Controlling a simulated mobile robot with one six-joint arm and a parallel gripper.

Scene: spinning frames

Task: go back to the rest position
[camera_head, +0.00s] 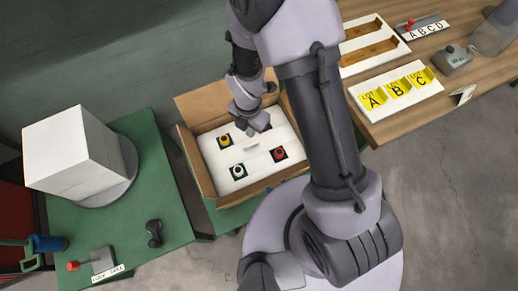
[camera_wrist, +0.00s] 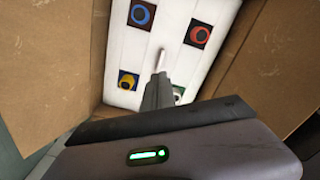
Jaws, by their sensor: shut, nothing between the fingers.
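My gripper (camera_head: 256,126) hangs from my arm over an open cardboard box (camera_head: 186,145), near the box's far side. Its fingers are shut with nothing between them. In the wrist view the closed gripper (camera_wrist: 158,90) points at a white panel (camera_wrist: 120,60) inside the box. The panel has a small upright white tab (camera_wrist: 160,58) in its middle, just beyond the fingertips in that view. I cannot tell the exact gap between them. My gripper hides part of the panel in the head view.
Box flaps (camera_wrist: 50,60) stand close around the gripper. A green table (camera_head: 160,200) is at left, a wooden table (camera_head: 440,100) at right.

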